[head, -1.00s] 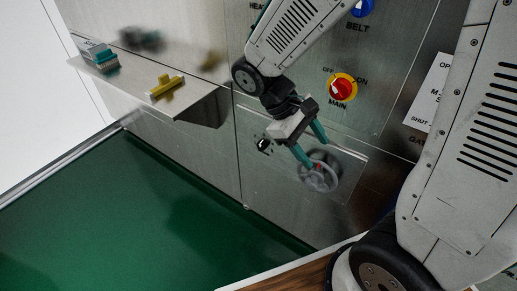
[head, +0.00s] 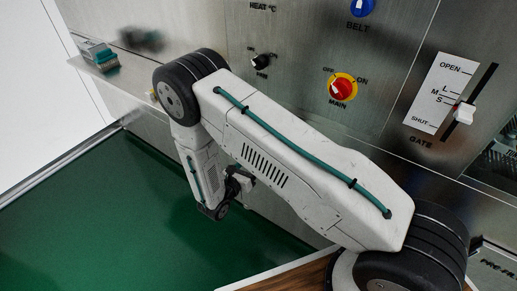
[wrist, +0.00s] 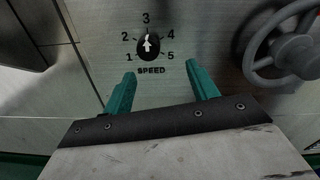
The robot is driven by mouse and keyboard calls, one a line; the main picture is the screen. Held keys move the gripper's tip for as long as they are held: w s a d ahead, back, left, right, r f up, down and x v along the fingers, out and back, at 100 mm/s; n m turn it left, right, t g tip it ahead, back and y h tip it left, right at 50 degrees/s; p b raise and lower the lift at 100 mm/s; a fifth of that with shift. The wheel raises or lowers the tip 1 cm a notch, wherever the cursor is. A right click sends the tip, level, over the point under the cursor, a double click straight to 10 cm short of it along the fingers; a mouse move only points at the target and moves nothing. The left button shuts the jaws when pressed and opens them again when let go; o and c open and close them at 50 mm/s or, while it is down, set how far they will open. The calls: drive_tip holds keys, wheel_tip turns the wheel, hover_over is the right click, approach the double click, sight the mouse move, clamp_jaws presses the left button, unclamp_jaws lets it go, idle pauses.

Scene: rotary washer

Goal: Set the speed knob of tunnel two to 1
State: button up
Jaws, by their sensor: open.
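A black speed knob (wrist: 148,46) with a white pointer shows in the wrist view, on a steel panel marked SPEED with numbers 1 to 5 around it. Its pointer stands up toward the 3. My gripper (wrist: 160,82) is open, with its two teal fingers apart below the knob in the picture, one to each side. Nothing is between the fingers, and they look clear of the knob. In the head view my arm hides the speed knob and most of the gripper. No tunnel number is readable beside the knob.
A grey handwheel (wrist: 284,46) is right of the knob. A steel ledge (wrist: 30,32) juts out at left.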

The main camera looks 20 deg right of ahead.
drive_tip(key=w+a+x, duration=0.1)
drive_tip(key=x, duration=0.7)
drive_tip(key=shift+w+r+n+t, duration=0.25)
drive_tip(key=shift+n+t, duration=0.15)
drive_tip(key=shift+a, duration=0.15)
drive_tip(key=c, duration=1)
